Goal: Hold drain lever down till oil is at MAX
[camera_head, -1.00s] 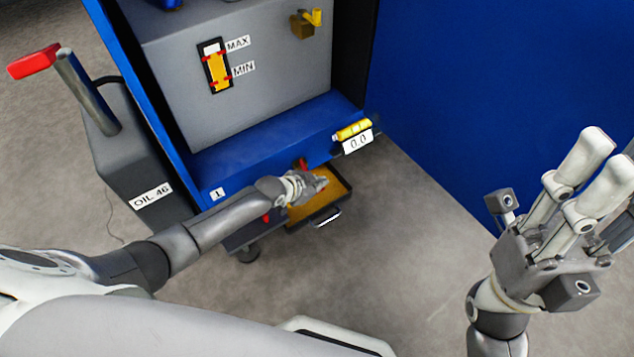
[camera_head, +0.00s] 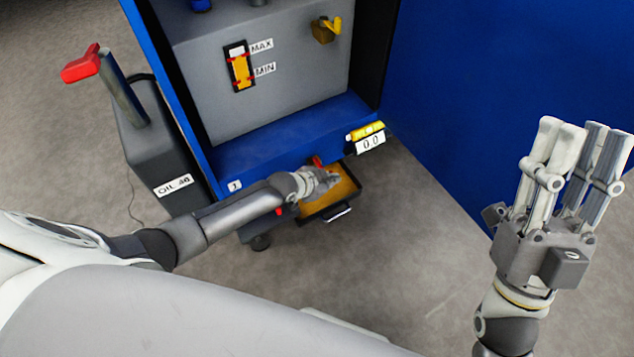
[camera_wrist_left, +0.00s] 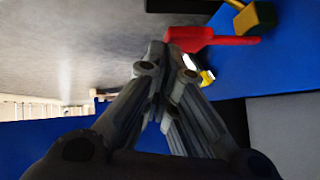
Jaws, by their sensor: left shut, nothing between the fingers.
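The sight gauge (camera_head: 241,70) is on the grey panel, with MAX and MIN labels beside red marks. Its yellow oil reaches close to the MAX mark, with white above; too small to tell exactly. The red drain lever (camera_head: 317,161) is under the cabinet's blue front ledge. It also shows in the left wrist view (camera_wrist_left: 212,39), by my fingertips. My left gripper (camera_head: 328,180) is shut and empty, close to the lever and above the drip tray; I cannot tell whether it touches the lever. My right gripper (camera_head: 572,135) is open and empty at the right.
The drip tray (camera_head: 336,214) holds yellow-brown oil. A brass block with a yellow handle (camera_head: 330,27) is on the panel. A display reading 0.0 (camera_head: 370,143) hangs at the ledge's right end. An OIL 46 pump (camera_head: 152,150) with a red-handled lever stands left.

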